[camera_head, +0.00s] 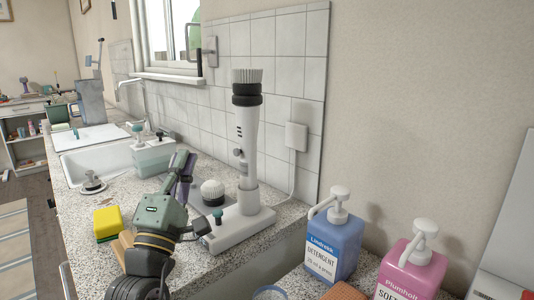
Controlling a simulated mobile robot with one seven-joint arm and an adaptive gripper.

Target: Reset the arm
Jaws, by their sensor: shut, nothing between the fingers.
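My gripper (183,163) is in the head view, left of centre, over the speckled counter (232,273). It has a green body and dark fingers pointing away from me and upward. The fingers are together and hold nothing. The gripper is in front of a teal-and-clear container by the sink and to the left of a white brush stand (239,229). Whether it touches anything below cannot be told from this view.
A yellow sponge (107,224) lies left of my arm, and a sink (95,160) is beyond. A tall brush (246,130) stands upright near the tiled wall. A blue detergent bottle (333,247) and a pink softener bottle (411,272) stand at right. Open floor shows at left.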

